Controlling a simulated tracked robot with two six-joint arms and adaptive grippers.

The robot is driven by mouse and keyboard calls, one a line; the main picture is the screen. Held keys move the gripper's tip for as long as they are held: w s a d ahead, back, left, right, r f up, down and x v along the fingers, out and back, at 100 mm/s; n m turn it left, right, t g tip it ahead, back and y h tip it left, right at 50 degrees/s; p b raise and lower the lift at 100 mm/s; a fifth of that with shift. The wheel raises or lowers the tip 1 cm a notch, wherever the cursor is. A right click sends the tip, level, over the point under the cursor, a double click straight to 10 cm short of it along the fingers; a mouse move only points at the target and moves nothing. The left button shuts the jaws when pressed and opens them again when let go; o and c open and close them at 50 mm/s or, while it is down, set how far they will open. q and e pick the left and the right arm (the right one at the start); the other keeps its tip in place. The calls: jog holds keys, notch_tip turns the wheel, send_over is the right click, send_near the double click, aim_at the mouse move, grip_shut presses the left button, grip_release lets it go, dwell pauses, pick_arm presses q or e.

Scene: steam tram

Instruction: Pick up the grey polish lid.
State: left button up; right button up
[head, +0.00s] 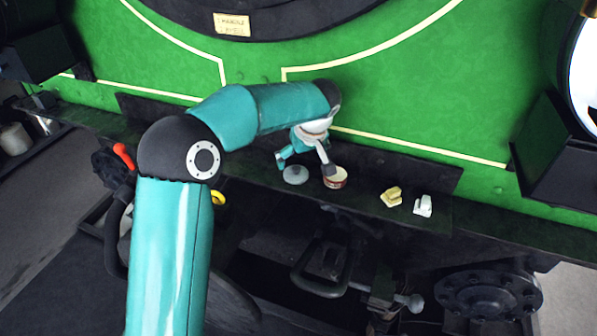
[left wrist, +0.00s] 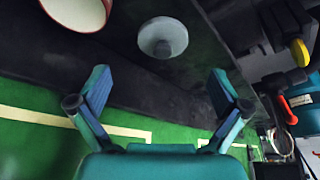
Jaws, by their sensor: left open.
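The grey polish lid (head: 295,175) is a small round grey disc lying on the dark ledge below the green front. In the left wrist view the lid (left wrist: 163,32) lies beyond the fingertips, near the middle of the top, with a darker spot at its centre. My left gripper (head: 305,163) is open, with its fingers above the ledge around the lid's far side. In the left wrist view the gripper (left wrist: 160,82) has nothing between its fingers. A red-sided tin with a cream top (head: 336,179) stands just right of the lid, close to one finger. My right gripper is not in view.
A yellow block (head: 391,196) and a white object (head: 423,206) lie further right on the ledge. The green front (head: 430,95) rises behind it. A red handle (head: 123,156) is at the left. The ledge between tin and yellow block is clear.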

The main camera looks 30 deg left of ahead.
aim_at(297, 168)
pick_arm(q)
jog(key=p+x, duration=0.1)
jog(key=x, duration=0.3)
jog(key=shift+a+f, duration=0.25)
jog(key=shift+f, duration=0.1)
jog(key=c, duration=1.7)
